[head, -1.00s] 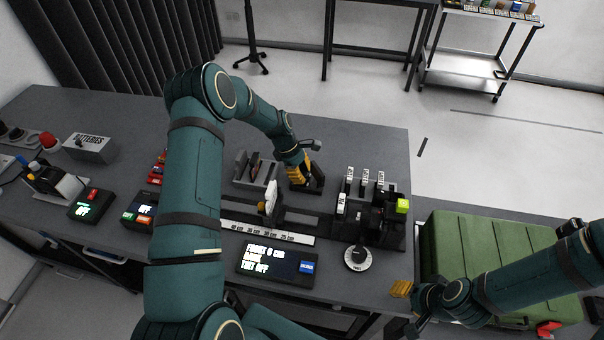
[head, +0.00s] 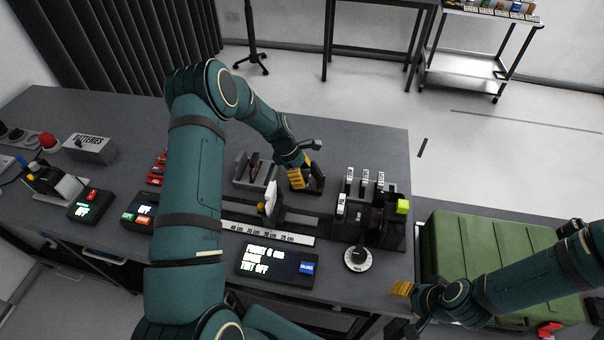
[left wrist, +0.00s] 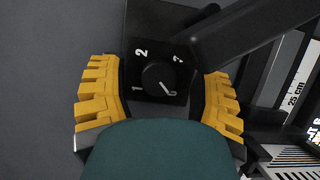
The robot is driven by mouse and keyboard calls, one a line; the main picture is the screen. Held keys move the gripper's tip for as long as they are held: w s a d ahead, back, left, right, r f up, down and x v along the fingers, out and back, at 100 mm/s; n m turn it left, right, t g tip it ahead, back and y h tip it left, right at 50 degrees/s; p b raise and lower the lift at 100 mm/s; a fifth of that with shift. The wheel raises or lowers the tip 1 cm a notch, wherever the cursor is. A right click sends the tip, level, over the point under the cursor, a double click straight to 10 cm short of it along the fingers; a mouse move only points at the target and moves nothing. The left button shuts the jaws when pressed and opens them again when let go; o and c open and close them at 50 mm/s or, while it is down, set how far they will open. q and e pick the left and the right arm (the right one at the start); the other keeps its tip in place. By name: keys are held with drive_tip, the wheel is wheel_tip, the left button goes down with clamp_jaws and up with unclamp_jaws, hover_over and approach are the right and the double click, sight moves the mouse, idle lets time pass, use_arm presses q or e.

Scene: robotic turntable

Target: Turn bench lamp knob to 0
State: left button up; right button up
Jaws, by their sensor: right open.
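The bench lamp knob (left wrist: 158,76) is a round black dial on a black square base (left wrist: 186,17) in the left wrist view. White marks 1, 2 and what looks like 3 stand around it. A white line on the knob points to the lower right; no 0 is readable there. My left gripper (left wrist: 160,70) is open, with one yellow finger on each side of the knob and visible gaps between. In the head view my left gripper (head: 298,179) is over the lamp base (head: 317,179) and hides the knob. My right gripper (head: 401,289) is open and empty near the table's front right.
A black rail device with a white scale (head: 268,232) and a display (head: 277,263) lie in front of the lamp. A round white dial (head: 357,259) and a rack of dark parts (head: 370,215) stand to the right.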

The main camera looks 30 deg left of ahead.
use_arm(q)
drive_tip(key=shift+a, duration=0.1)
drive_tip(key=v, duration=1.2)
idle(0.4)
